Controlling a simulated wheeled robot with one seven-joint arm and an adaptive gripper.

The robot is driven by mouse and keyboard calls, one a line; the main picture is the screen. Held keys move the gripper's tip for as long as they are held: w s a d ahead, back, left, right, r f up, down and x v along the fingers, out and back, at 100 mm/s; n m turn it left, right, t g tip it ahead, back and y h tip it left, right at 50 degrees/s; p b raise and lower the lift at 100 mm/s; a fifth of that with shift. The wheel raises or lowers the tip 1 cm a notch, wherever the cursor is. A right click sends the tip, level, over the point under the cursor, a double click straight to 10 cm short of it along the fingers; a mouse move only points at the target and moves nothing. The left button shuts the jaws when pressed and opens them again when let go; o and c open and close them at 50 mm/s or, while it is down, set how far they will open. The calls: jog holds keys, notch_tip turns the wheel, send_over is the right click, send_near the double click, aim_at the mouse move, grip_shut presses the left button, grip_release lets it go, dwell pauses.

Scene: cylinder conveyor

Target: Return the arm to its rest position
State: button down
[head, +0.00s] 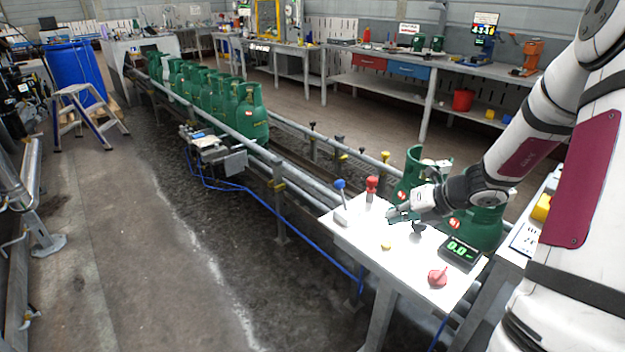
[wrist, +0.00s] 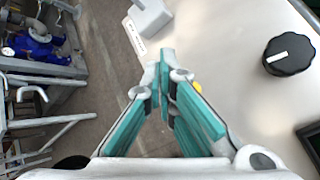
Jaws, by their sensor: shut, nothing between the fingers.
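My gripper (head: 398,215) is over the white control table (head: 345,240) in the head view, at the end of my arm that reaches in from the right. In the wrist view my gripper (wrist: 166,75) has its teal-lined fingers together at the tips, with nothing between them. A black knob (head: 418,229) is just beside and below the gripper; in the wrist view the black knob (wrist: 289,55) stands to the right of the fingers, apart from them. A blue-topped lever (head: 341,190) on a grey base is to the gripper's left.
The table also holds a red-topped lever (head: 371,186), a yellow button (head: 386,244), a display reading 0.0 (head: 460,252) and a red knob (head: 438,276). Green cylinders (head: 252,112) line the conveyor; others (head: 478,228) stand behind my gripper. Open floor (head: 120,220) lies left.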

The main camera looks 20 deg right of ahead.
jog(key=s+a+r+n+g+p, duration=0.2)
jog(key=s+a+r+n, duration=0.3)
jog(key=a+r+n, duration=0.5)
jog(key=s+a+r+n+g+p, duration=0.2)
jog(key=s+a+r+n, duration=0.45)
jog(key=a+n, duration=0.4)
jog(key=s+a+r+n+h+p, duration=0.1)
jog(key=s+r+n+h, duration=0.1)
jog(key=s+r+n, duration=0.3)
jog(key=s+r+n+h+p, duration=0.2)
jog(key=s+r+n, duration=0.2)
jog(key=s+n, duration=0.8)
jog(key=shift+s+a+r+n, duration=0.35)
jog(key=shift+a+n, duration=0.05)
jog(key=shift+n, duration=0.75)
